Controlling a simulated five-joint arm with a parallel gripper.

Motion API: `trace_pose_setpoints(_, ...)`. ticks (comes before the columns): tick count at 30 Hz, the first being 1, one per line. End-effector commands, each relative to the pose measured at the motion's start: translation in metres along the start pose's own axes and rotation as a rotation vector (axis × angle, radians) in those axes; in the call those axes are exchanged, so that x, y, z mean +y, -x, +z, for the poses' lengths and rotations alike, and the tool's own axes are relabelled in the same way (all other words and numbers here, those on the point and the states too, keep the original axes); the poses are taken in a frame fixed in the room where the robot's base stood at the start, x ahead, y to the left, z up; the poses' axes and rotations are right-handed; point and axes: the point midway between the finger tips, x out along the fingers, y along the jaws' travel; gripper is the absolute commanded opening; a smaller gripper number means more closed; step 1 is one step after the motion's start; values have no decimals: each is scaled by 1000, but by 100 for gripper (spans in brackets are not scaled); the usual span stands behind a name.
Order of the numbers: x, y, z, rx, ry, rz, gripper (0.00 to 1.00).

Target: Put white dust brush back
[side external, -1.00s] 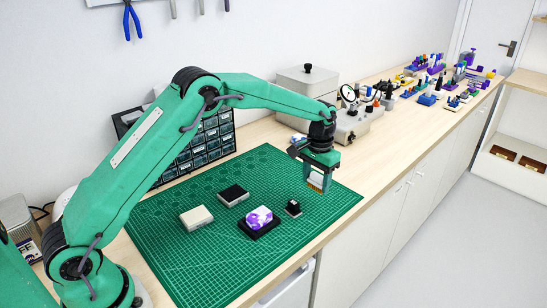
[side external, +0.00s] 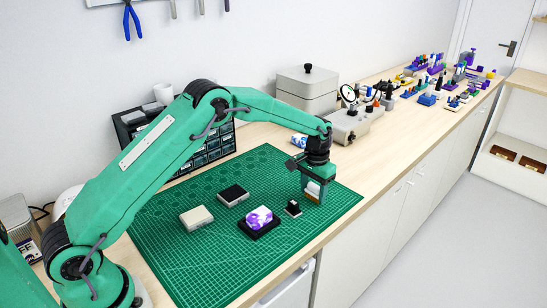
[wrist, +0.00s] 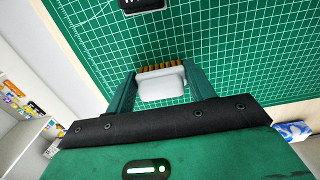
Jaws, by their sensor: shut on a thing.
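The white dust brush (wrist: 160,84), with a row of brown bristles (wrist: 160,68), is between the two fingers of my gripper (wrist: 149,93) in the wrist view. In the side view my gripper (side external: 312,190) is shut on the brush (side external: 313,188) and holds it over the right part of the green mat. A small black block-like piece (side external: 292,208) stands on the mat, a little left of and nearer than the brush. A dark piece (wrist: 142,5) shows at the top edge of the wrist view.
On the green cutting mat (side external: 190,262) are a pale box (side external: 196,218), a black-topped box (side external: 233,195) and a purple-and-white piece (side external: 259,218) on a black base. A grey lidded box (side external: 306,90) and a dial gauge (side external: 349,94) stand behind. The mat's front is clear.

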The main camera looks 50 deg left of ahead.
Motion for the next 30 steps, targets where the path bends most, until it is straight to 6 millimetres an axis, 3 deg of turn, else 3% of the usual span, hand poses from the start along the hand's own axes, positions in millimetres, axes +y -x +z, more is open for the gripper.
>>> trace_pose_setpoints(9,0,-3,0,0,0,0,32)
trace_pose_setpoints(10,0,-3,0,0,0,0,58)
trace_pose_setpoints(13,0,-2,0,0,0,0,76)
trace_pose_setpoints(23,0,-1,0,1,0,0,76)
trace_pose_setpoints(30,0,12,-1,2,0,0,76)
